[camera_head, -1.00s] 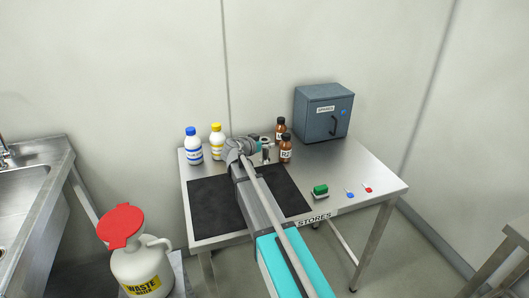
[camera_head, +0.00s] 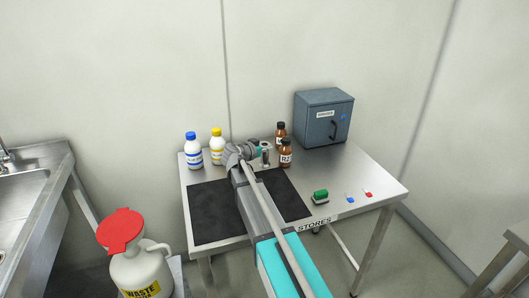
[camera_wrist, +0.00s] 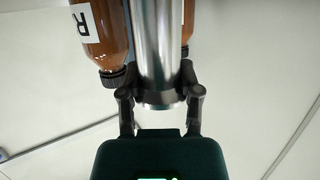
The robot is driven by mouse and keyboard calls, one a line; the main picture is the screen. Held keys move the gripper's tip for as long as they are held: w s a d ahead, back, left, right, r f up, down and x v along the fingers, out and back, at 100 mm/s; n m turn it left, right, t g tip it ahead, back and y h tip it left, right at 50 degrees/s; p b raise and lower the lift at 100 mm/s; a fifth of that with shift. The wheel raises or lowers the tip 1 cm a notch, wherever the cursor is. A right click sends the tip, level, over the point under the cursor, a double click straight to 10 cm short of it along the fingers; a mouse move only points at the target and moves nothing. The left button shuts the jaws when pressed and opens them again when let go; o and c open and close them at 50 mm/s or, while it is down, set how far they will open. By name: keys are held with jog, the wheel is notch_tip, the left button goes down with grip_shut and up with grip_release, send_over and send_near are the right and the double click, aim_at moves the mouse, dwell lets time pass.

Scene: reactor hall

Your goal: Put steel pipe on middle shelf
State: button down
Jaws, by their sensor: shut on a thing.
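The steel pipe (camera_wrist: 158,45) is a shiny cylinder, upright in the wrist view between the two fingers. My gripper (camera_wrist: 160,100) is shut on it near one end. In the head view the pipe (camera_head: 266,156) shows as a small silvery piece at the end of my arm, above the back of the steel table, close by two brown bottles. My gripper (camera_head: 259,152) is partly hidden there by my wrist. I cannot tell whether the pipe touches the table. No middle shelf is seen in either view.
Two brown bottles (camera_head: 286,153) stand just right of the pipe; one brown bottle (camera_wrist: 98,35) is close beside it. Blue-capped (camera_head: 193,152) and yellow-capped (camera_head: 217,150) bottles stand left. A closed grey cabinet (camera_head: 323,118) is back right.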

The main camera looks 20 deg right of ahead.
jog(key=shift+r, duration=0.15)
notch_tip(320, 180, up, 3)
jog(key=p, duration=0.3)
jog(key=s+a+r+p, duration=0.1)
jog(key=s+r+p, duration=0.8)
jog(key=s, duration=0.5)
jog(key=shift+a+r+p, duration=0.35)
jog(key=shift+p, duration=0.1)
notch_tip(320, 180, up, 3)
jog(key=p, duration=0.2)
jog(key=shift+f+p, duration=0.15)
jog(key=shift+p, duration=0.2)
jog(key=shift+s, duration=0.1)
